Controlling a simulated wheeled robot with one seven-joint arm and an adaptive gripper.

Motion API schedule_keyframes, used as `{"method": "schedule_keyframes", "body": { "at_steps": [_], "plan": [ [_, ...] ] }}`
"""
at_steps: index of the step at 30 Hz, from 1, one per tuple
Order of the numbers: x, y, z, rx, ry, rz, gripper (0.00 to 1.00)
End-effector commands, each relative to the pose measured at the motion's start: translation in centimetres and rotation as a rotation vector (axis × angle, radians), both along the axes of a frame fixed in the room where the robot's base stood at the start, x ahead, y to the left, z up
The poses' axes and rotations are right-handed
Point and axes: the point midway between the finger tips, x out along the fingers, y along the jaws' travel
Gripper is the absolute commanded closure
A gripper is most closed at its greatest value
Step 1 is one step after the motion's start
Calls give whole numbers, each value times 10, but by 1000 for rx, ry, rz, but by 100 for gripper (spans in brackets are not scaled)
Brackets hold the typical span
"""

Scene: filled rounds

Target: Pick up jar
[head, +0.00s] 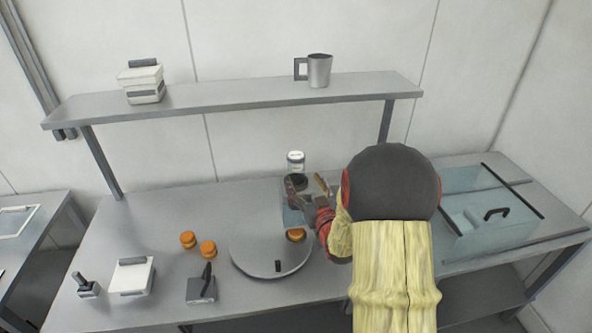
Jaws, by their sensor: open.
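A small clear jar (295,161) with a whitish top and a dark lower part stands near the back of the metal table, below the shelf. My gripper (308,184) is open, with its fingers spread just in front of and to the right of the jar. I cannot tell whether a finger touches the jar. The gripper and arm hide part of the area at the jar's base.
A round grey plate (258,262) with an orange item (296,235) lies in front. Two orange items (188,239) stand to its left. A bluish see-through box (490,222) stands at right. A shelf (220,97) with a mug (319,70) spans above.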

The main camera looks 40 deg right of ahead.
Motion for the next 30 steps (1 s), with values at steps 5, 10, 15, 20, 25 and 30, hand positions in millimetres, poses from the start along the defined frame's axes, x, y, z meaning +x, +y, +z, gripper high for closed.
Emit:
{"method": "schedule_keyframes", "body": {
  "at_steps": [5, 10, 15, 20, 25, 30],
  "plan": [
    [18, -5, 2, 0, 0, 2, 34],
    [41, -10, 4, 1, 2, 3, 34],
    [57, -17, 3, 0, 1, 0, 34],
    [60, -19, 3, 0, 1, 0, 34],
    [60, -19, 3, 0, 1, 0, 36],
    [60, -19, 3, 0, 1, 0, 45]
  ]
}}
